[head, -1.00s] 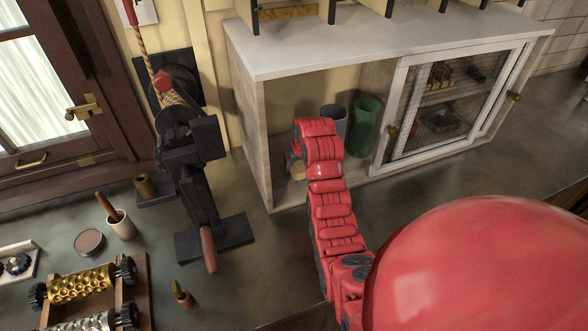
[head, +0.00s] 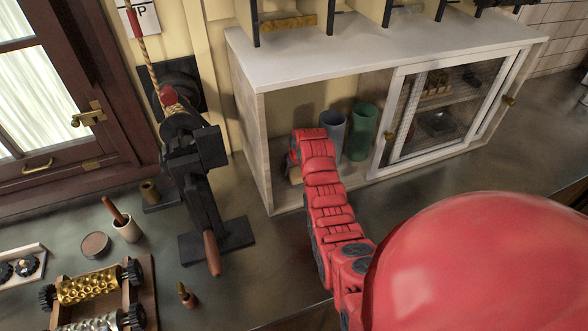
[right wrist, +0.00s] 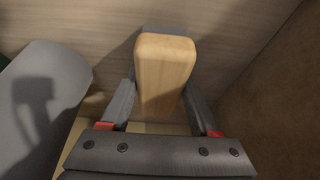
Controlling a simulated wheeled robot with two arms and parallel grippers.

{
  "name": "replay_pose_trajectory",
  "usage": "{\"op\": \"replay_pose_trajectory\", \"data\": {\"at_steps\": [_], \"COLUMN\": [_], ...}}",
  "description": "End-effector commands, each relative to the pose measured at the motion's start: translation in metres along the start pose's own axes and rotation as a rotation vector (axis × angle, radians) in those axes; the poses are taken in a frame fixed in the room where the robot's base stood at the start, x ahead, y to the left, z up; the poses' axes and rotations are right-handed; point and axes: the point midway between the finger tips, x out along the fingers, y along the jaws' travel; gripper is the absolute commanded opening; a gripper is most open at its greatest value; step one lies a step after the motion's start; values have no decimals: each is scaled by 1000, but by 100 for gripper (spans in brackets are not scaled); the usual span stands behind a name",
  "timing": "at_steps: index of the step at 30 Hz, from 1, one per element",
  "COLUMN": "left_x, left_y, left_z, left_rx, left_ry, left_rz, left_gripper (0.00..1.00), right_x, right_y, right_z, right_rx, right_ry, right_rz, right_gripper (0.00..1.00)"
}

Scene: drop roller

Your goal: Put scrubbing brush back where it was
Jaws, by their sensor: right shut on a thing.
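The scrubbing brush shows in the right wrist view as a pale wooden block (right wrist: 165,75) with rounded edges. My right gripper (right wrist: 160,88) is shut on it, with one dark finger along each side. In the head view my red right arm reaches into the open left part of the white cabinet (head: 340,55). Its hand hides most of the brush; a small tan bit shows low at its left side. I cannot tell whether the brush touches the cabinet floor. Bristles are not clearly visible. My left gripper is not in view.
A grey cup (head: 333,130) and a green cup (head: 361,132) stand close to the right of the hand. A mesh sliding door (head: 440,110) covers the cabinet's right part. A black hand press (head: 195,170) stands left, with a roller rack (head: 100,290) in front.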

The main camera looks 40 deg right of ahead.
Motion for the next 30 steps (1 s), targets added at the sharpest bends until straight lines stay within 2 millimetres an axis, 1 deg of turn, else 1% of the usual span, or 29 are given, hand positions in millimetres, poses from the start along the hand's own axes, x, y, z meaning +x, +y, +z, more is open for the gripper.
{"op": "replay_pose_trajectory", "data": {"at_steps": [1,2,6,7,14,17,20,23,26,30], "left_x": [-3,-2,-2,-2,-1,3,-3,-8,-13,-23], "left_y": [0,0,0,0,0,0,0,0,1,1], "left_z": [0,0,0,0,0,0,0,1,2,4], "left_rx": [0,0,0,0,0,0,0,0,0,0], "left_ry": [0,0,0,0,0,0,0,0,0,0], "left_rz": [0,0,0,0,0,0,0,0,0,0], "left_gripper": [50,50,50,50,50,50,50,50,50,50], "right_x": [3,2,1,1,1,-3,-6,-16,-30,-55], "right_y": [0,0,0,0,0,0,0,0,0,1], "right_z": [1,1,0,0,0,-1,-2,-2,-2,-1], "right_rx": [0,0,0,0,0,0,0,0,-1,-1], "right_ry": [0,0,0,0,0,0,5,6,8,9], "right_rz": [0,0,0,0,0,0,1,1,1,2], "right_gripper": [10,66,91,92,92,92,92,92,92,92]}}
